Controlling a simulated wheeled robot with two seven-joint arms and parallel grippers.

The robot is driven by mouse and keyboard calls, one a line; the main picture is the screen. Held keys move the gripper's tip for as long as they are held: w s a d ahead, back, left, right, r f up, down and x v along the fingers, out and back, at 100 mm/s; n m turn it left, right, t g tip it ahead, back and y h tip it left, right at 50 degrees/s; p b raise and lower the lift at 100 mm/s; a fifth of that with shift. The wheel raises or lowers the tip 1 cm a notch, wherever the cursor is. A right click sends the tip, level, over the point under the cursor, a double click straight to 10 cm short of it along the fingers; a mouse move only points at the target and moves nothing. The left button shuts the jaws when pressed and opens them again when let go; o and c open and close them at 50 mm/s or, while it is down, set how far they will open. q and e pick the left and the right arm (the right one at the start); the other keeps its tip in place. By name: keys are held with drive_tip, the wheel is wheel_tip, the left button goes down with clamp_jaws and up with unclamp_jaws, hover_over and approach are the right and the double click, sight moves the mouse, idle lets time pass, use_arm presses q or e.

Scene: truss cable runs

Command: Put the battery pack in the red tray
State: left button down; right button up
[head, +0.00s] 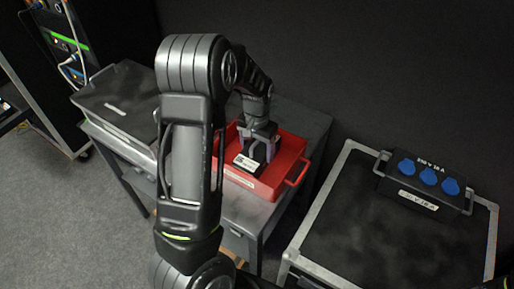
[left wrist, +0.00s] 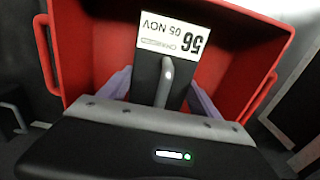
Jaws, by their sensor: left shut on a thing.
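The red tray (head: 291,160) sits on a grey cart, partly hidden behind my left arm in the head view; in the left wrist view its red walls (left wrist: 84,45) surround the gripper. The battery pack (head: 247,163) is a dark block with a white label, which reads "56" and "05 NOV" in the left wrist view (left wrist: 152,68). My left gripper (head: 262,149) is shut on the battery pack and holds it within the tray's outline. I cannot tell whether the pack touches the tray floor. My right gripper is in neither view.
The grey cart (head: 236,207) carries the tray. A dark lidded case (head: 118,93) stands at the left. A black flight case (head: 385,235) with a metal rim stands at the right, with a box with blue sockets (head: 427,178) on it. A rack with cables (head: 62,40) is at upper left.

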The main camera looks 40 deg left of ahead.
use_arm(q)
drive_tip(key=shift+c, duration=0.7)
unclamp_jaws()
wheel_tip(320, 180, up, 12)
drive_tip(key=shift+r+b, duration=0.1)
drive_tip(key=shift+b, duration=0.5)
